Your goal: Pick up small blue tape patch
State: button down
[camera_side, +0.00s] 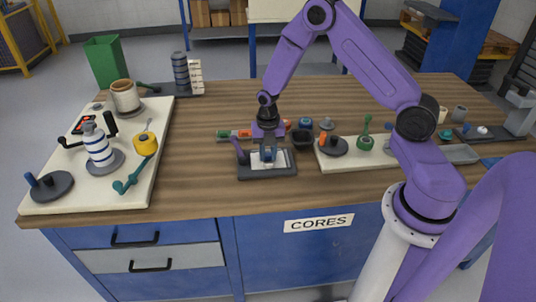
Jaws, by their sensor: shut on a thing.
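My gripper (268,150) points down over a small dark tray (267,175) at the middle of the wooden table's front. Its jaws are shut on the small blue tape patch (268,156), of which only a small blue bit shows between the fingers. The patch is just above or against the pale surface in the tray; I cannot tell whether it touches. The fingers hide most of it.
A purple post (240,151) rises at the tray's left edge. A black cup (302,138) stands close to the right. A white board (345,161) with rollers lies further right. A larger white board (60,190) fills the left. Wood between is clear.

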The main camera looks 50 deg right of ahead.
aim_at(268, 156)
jog(key=shift+r, duration=0.4)
notch_tip(268, 156, up, 2)
jog(key=shift+s+r, duration=0.1)
jog(key=shift+r, duration=0.05)
jog(key=s+a+r, duration=0.1)
jog(key=s+r, duration=1.2)
jog(key=r, duration=0.1)
jog(key=shift+s+a+r, duration=0.2)
jog(key=shift+s+a, duration=0.15)
jog(key=shift+a, duration=0.05)
dwell(0.4)
